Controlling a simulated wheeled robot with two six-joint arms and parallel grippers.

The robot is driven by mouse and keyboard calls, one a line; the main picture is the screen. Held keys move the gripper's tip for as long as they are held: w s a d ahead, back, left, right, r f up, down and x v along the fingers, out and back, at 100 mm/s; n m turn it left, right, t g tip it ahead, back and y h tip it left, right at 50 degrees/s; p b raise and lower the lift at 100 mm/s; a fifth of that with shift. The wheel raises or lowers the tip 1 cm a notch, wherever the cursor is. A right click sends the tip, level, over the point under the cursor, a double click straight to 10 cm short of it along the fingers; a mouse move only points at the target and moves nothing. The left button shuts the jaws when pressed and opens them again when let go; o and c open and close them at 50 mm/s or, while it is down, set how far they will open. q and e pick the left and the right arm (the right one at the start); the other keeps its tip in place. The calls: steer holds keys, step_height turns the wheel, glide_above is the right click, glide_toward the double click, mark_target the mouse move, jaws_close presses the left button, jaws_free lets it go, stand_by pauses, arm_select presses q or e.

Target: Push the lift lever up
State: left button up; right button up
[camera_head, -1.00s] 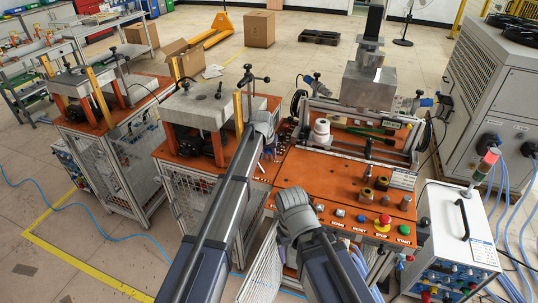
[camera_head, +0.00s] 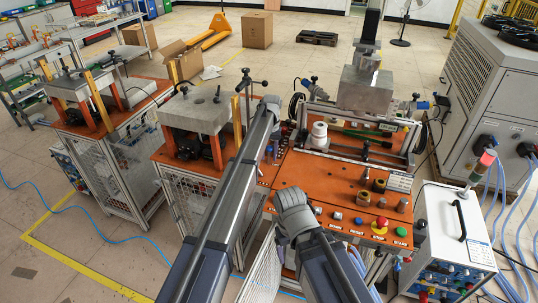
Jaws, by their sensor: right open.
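The orange-topped machine (camera_head: 335,190) stands in front of me, with a grey metal block (camera_head: 366,88) raised at its back. My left gripper (camera_head: 271,104) is at the machine's left rear corner, near small dark fittings. Its wrist hides its fingers and whatever is in front of them. I cannot make out the lift lever for certain; it may be hidden behind this wrist. My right gripper (camera_head: 290,205) is open, low over the machine's front left part, left of the button row. I see nothing between its fingers.
A red emergency button (camera_head: 381,223) sits right of my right gripper. A white roll-like part (camera_head: 319,135) stands near the machine's middle. A second station (camera_head: 195,110) with a grey slab is close on the left. A white control box (camera_head: 455,240) stands at right.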

arm_select(q)
steer(key=shift+o, duration=1.2)
steer(key=r+p, duration=0.8)
steer(key=shift+w+d, duration=0.2)
steer(key=shift+w, duration=0.15)
steer(key=shift+f, duration=0.1)
